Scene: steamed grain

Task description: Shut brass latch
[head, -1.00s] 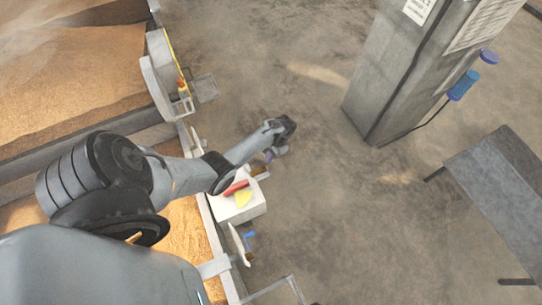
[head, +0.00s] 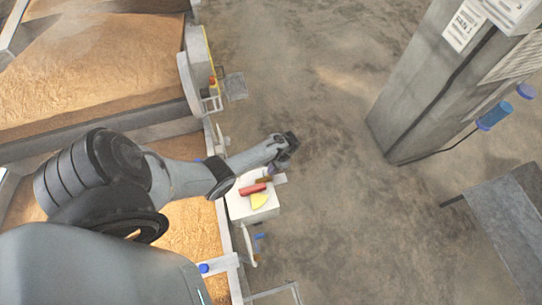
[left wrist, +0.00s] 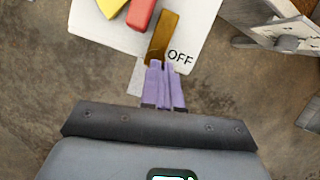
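The brass latch (left wrist: 162,38) is a short brown-gold bar on a white box (left wrist: 195,28), beside printed "OFF" letters. It also shows small in the head view (head: 264,180). My left gripper (left wrist: 164,66) has purple fingers with their tips close together at the latch's near end. No clear gap shows between the tips. I cannot tell whether they touch the latch. My right gripper is not in view.
A red handle (left wrist: 142,14) and a yellow piece (left wrist: 111,6) sit beside the latch on the box. Grain beds (head: 95,75) lie to the left. A concrete pillar (head: 425,90) and a grey table (head: 505,215) stand to the right, with bare floor between.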

